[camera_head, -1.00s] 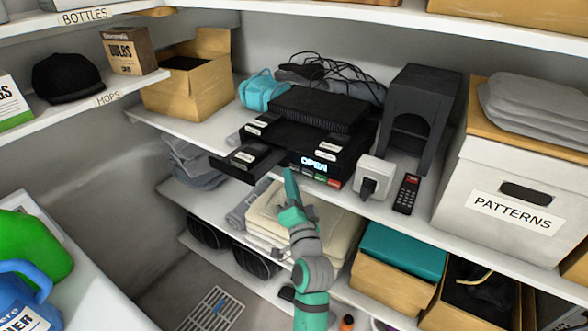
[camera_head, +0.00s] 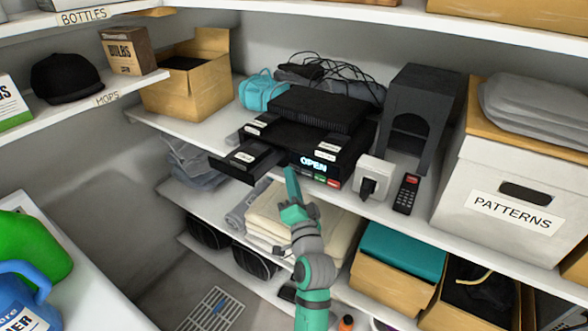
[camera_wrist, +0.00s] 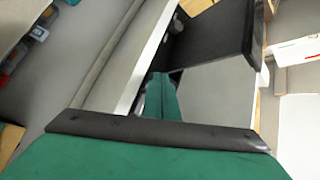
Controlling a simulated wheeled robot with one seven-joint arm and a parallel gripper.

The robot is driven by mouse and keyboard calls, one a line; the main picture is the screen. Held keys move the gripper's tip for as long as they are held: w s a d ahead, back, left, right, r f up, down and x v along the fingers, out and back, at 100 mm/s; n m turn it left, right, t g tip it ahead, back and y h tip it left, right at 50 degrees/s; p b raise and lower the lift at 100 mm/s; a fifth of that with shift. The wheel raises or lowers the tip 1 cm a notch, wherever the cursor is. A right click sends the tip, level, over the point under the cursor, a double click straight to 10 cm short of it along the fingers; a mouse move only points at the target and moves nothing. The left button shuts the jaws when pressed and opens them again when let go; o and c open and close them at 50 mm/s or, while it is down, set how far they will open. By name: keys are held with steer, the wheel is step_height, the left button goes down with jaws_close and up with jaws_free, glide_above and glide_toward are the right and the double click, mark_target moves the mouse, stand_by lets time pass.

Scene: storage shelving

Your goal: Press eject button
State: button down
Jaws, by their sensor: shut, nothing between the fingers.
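The black disc player (camera_head: 345,157) stands on the middle shelf, with a lit display reading OPEN. Its disc tray (camera_head: 247,160) sticks out at the left of its front. A row of small coloured buttons (camera_head: 327,181) lies under the display, green and red ones showing; its left end is hidden by my gripper. Which one is eject cannot be read. My gripper (camera_head: 289,172) is shut and empty, its tips just in front of the player's lower front edge; contact cannot be told. In the wrist view the green fingers (camera_wrist: 161,95) are together, beside the dark open tray (camera_wrist: 210,35).
A white switch box (camera_head: 373,172) and a black remote (camera_head: 406,194) sit right of the player. The white shelf edge (camera_head: 385,222) runs just below. Folded cloths (camera_head: 262,220) lie on the shelf beneath. A PATTERNS box (camera_head: 505,205) fills the right.

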steer(key=shift+w+d, duration=0.1)
steer(key=shift+d, duration=0.05)
stand_by(0.4)
steer(key=shift+s+a, duration=0.55)
steer(key=shift+s, duration=0.15)
steer(key=shift+s+a, duration=0.75)
steer(key=shift+s, duration=0.25)
steer(key=shift+s+a, duration=0.7)
steer(key=shift+s, duration=0.3)
